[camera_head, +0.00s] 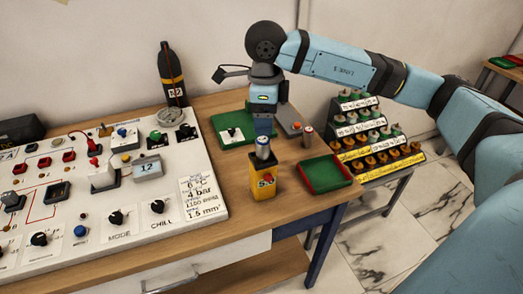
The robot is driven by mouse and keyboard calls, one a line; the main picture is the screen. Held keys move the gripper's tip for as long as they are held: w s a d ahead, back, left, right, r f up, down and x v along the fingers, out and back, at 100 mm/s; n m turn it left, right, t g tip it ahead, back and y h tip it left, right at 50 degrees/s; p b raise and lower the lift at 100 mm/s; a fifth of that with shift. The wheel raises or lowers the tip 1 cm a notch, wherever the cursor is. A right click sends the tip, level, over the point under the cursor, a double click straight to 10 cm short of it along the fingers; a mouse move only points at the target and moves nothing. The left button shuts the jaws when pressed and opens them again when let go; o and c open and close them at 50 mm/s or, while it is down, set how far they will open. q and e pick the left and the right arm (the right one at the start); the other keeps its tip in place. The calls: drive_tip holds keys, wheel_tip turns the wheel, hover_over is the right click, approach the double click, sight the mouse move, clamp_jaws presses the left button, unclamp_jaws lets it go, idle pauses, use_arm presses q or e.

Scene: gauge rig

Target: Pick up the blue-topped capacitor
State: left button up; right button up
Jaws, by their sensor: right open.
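My right gripper (264,122) comes in from the right and points down over the table. It is open. Just below it is a short silver cylinder with a dark top (263,148), at the upper end of a yellow block (264,182); I cannot tell whether the fingers are around it or only above it. A small cylinder (307,137) with a reddish side stands apart to the right. Which of these is the blue-topped capacitor is too small to tell. My left gripper is not in view.
A white control panel (110,236) with knobs and leads fills the left of the table. A red-lined green tray (325,174) lies right of the block; a green mat (217,119) lies behind. A stepped rack (350,157) of small parts stands at right.

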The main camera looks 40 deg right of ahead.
sight(263, 141)
drive_tip(key=f, duration=0.7)
drive_tip(key=shift+s+a+f+p, duration=0.15)
drive_tip(key=shift+a+f+p, duration=0.15)
drive_tip(key=shift+a+f, duration=0.05)
drive_tip(key=c, duration=1.1)
drive_tip(key=shift+r, duration=0.2)
wheel_tip(263, 141, up, 20)
drive_tip(key=shift+f, duration=0.15)
